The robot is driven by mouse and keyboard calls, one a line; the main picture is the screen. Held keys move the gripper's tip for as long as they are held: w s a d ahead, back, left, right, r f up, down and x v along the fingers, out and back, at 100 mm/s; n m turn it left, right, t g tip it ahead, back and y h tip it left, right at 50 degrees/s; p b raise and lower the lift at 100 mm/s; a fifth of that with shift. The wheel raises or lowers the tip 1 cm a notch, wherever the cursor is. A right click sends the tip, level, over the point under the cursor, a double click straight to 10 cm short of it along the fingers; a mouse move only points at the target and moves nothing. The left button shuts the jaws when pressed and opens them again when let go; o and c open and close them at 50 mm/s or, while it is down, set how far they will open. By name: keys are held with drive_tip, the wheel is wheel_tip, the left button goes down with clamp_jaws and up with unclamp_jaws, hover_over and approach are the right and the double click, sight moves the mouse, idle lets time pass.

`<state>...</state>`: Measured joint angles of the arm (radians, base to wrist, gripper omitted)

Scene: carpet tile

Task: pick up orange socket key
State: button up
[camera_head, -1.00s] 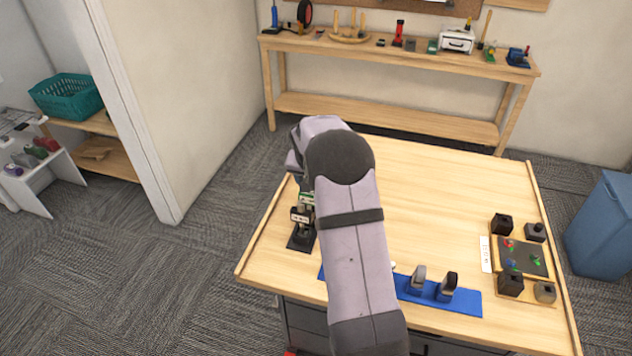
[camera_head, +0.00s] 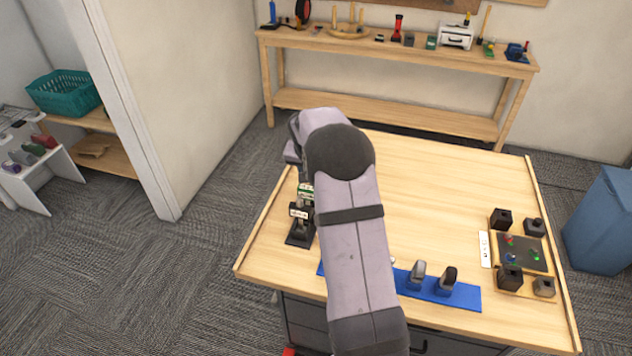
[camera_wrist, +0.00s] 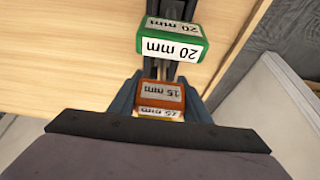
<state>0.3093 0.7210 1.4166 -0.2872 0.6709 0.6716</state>
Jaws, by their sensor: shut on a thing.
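The orange socket key (camera_wrist: 162,95), labelled 15 mm, is between the two fingers of my gripper (camera_wrist: 160,102) in the wrist view. My gripper is shut on it. A green socket key (camera_wrist: 172,40), labelled 20 mm, is just beyond it, with a dark holder behind. In the head view a dark stand (camera_head: 300,238) is at the left of the table, with a green label (camera_head: 305,189) and a white label (camera_head: 299,212) above it. My arm covers the gripper there, and I cannot tell whether the orange key is clear of its holder.
A blue mat (camera_head: 462,297) with several dark-and-grey items lies at the front of the wooden table (camera_head: 430,200). A tray (camera_head: 535,255) with dark blocks around it is at the right. The table's middle and back are clear. A blue bin (camera_head: 605,222) stands at the right.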

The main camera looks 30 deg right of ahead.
wheel_tip(320, 180, up, 8)
drive_tip(key=r+b, duration=0.1)
drive_tip(key=b, duration=0.1)
drive_tip(key=s+d+m+p, duration=0.15)
drive_tip(key=s+d, duration=0.25)
drive_tip(key=d, duration=0.4)
drive_tip(key=s+d+f+m+g+p, duration=0.1)
drive_tip(key=s+d+m, duration=0.4)
drive_tip(key=s+d, duration=1)
drive_tip(key=s+d+f+m+g+h+p, duration=0.1)
drive_tip(key=s+d+m+g+p, duration=0.2)
drive_tip(key=s+d, duration=1.2)
drive_tip(key=shift+s+m+p, duration=0.55)
drive_tip(key=shift+s+m, duration=0.7)
drive_tip(key=shift+s, duration=2.25)
drive_tip(key=shift+f, duration=0.25)
